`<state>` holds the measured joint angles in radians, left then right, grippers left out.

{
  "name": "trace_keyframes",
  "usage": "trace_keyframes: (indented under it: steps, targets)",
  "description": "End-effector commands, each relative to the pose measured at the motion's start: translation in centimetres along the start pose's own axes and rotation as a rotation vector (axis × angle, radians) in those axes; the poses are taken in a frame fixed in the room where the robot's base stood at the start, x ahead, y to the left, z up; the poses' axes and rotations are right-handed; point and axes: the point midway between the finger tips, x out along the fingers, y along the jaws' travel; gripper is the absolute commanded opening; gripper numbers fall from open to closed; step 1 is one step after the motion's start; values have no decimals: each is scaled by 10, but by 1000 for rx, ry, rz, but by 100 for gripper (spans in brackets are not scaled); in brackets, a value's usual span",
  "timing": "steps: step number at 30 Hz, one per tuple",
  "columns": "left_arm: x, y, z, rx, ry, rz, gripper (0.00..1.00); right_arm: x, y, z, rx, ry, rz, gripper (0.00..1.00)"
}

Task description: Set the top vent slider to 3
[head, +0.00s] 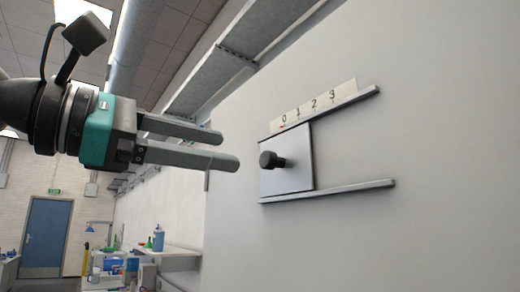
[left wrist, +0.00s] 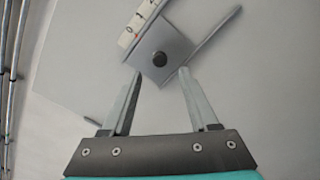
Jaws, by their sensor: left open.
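The vent slider (head: 295,176) is a light square plate with a round black knob (head: 272,160), set between two grey rails on a pale wall. A scale strip (head: 315,103) above it reads 0, 1, 2, 3. The plate sits at the left end of the rails, with a small red mark near 0. My left gripper (head: 230,149) is open and empty, left of the knob and apart from it. In the left wrist view the knob (left wrist: 159,58) lies beyond the two fingertips, roughly midway between them. My right gripper is not in view.
The lower rail (head: 335,191) and upper rail (head: 350,103) extend right past the plate, with an uncovered stretch of wall between them. A grey duct or tray (head: 240,45) runs along the wall above. A bench with bottles (head: 158,240) and a blue door (head: 46,237) are far behind.

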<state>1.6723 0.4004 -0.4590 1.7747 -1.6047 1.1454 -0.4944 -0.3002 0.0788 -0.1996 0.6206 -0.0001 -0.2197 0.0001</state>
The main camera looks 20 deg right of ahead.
Motion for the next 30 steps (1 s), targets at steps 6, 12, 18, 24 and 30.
trace_keyframes:
  steps: [6,12,18,24,30]
  targets:
    - [46,1,1,-4,-2,-3,60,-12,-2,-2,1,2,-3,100]
    - [69,1,0,-3,-1,-1,60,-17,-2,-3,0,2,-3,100]
    - [76,0,0,-2,-1,0,60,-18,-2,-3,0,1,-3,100]
    - [75,0,-1,-2,-1,0,59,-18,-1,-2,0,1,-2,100]
    - [75,0,0,-2,-1,0,36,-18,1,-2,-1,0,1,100]
